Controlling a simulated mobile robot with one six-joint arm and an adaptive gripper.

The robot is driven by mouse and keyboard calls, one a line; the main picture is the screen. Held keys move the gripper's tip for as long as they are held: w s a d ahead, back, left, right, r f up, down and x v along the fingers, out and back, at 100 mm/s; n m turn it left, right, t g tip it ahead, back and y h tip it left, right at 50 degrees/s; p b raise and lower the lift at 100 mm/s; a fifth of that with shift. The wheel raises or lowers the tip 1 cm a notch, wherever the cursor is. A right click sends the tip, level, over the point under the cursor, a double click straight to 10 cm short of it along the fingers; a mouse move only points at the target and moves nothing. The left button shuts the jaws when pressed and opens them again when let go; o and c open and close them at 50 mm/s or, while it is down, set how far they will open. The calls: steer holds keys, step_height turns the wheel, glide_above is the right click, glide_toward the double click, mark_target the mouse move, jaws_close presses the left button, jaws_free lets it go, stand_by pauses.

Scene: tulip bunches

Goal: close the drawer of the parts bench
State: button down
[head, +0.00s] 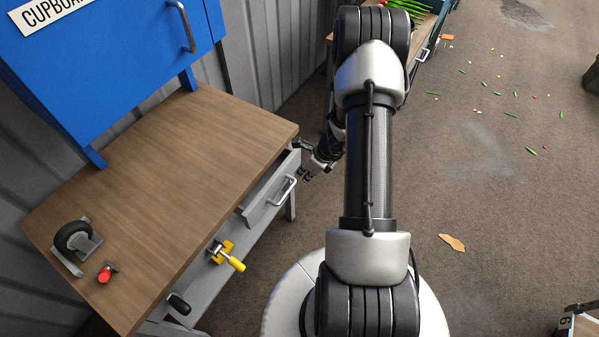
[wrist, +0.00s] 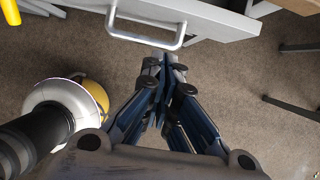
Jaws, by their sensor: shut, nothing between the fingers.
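The parts bench (head: 165,170) has a wooden top and a grey front. Its grey drawer (head: 268,200) sticks out a little from the front at the right end and has a silver bar handle (head: 283,191). In the wrist view the drawer front (wrist: 205,21) and its handle (wrist: 146,32) lie along the top. My gripper (head: 306,174) is beside the drawer's right end in the head view. It is shut and empty. In the wrist view its fingertips (wrist: 164,62) are just below the handle, and I cannot tell whether they touch anything.
A blue cupboard (head: 105,60) stands over the bench. A yellow-handled clamp (head: 228,256) juts from the bench front. The floor to the right is mostly open, with scattered leaves and a brown scrap (head: 452,242).

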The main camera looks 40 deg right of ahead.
steer(key=s+d+f+t+y+b, duration=0.1)
steer(key=s+d+f+t+b, duration=0.2)
steer(key=d, duration=0.6)
steer(key=t+b, duration=0.1)
glide_toward(294, 170)
step_height(294, 170, down, 3)
steer(key=s, duration=0.2)
steer(key=w, duration=0.1)
steer(key=w+b, duration=0.1)
steer(key=w, duration=0.1)
steer(key=w+a, duration=0.1)
steer(key=shift+w+f, duration=0.25)
steer(key=shift+w, duration=0.1)
steer(key=shift+a, duration=0.1)
